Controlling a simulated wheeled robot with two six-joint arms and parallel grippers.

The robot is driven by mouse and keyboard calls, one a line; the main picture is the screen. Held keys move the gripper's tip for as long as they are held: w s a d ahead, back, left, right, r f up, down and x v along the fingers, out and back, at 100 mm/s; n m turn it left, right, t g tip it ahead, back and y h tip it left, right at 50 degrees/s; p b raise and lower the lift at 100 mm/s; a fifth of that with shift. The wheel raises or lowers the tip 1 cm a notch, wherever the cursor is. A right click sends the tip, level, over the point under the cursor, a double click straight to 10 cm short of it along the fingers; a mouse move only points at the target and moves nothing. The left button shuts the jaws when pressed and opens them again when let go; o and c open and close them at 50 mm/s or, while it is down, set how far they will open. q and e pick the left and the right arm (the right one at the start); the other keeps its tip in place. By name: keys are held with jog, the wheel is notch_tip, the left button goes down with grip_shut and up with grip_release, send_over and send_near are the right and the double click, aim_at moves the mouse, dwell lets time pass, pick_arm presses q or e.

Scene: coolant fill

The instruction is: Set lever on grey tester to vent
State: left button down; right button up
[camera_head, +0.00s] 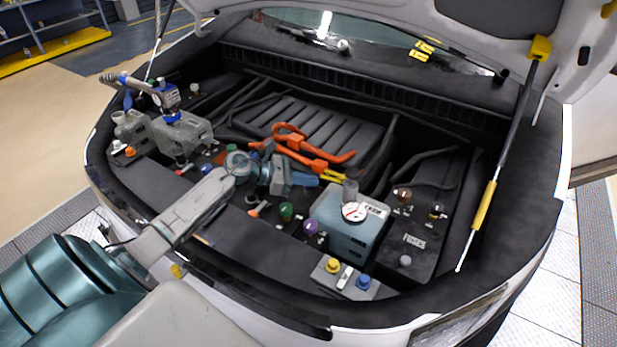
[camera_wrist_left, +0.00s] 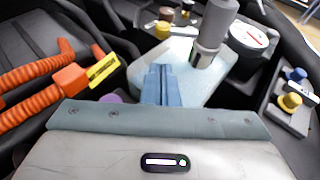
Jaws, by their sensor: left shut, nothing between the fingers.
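A grey upright cylinder (camera_head: 350,190) stands on a pale blue-grey tank (camera_head: 345,238), beside a white-faced gauge (camera_head: 354,212). It looks like the grey tester, but I cannot make out its lever. In the left wrist view the grey cylinder (camera_wrist_left: 212,35) and gauge (camera_wrist_left: 248,36) are at the upper right. My left gripper (camera_head: 314,181) is shut and empty, to the left of the cylinder and apart from it. Its blue fingers (camera_wrist_left: 160,70) point toward the tank in the left wrist view. My right gripper is not in view.
Orange cables (camera_head: 310,155) with yellow tags lie behind my left gripper. Green (camera_head: 286,211) and purple (camera_head: 310,226) caps stand in front. A block with yellow and blue knobs (camera_head: 346,279) sits front right.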

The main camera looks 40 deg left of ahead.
aim_at(333, 193)
pick_arm(q)
jog(key=p+x, duration=0.2)
jog(key=x, duration=0.4)
jog(key=shift+w+d+p, duration=0.15)
jog(key=shift+d+p, duration=0.05)
jog(key=shift+p, duration=0.15)
jog(key=shift+w+d+f, duration=0.3)
jog(key=shift+w+d, duration=0.1)
jog(key=shift+d, duration=0.05)
